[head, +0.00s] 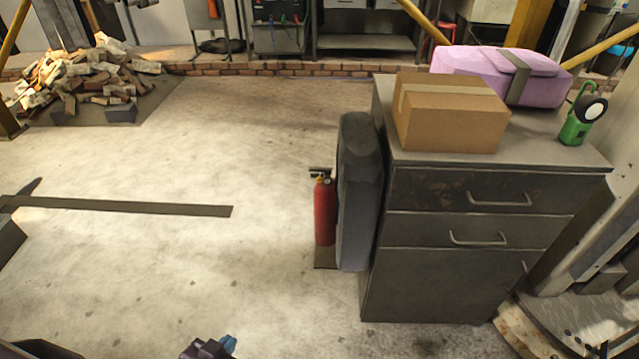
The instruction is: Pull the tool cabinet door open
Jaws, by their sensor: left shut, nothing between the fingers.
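The tool cabinet (383,290) stands at the right, dark grey, with two drawers above a lower door (440,285). The door looks closed, flush with the front. Its small handle (524,267) sits near the door's upper right edge. Both drawers, with bar handles (500,199), look closed. My left gripper (210,347) shows only in part at the bottom edge, low and left of the cabinet. It is shut, empty and well apart from the door and handle. My right gripper is not in view.
The middle floor is clear.

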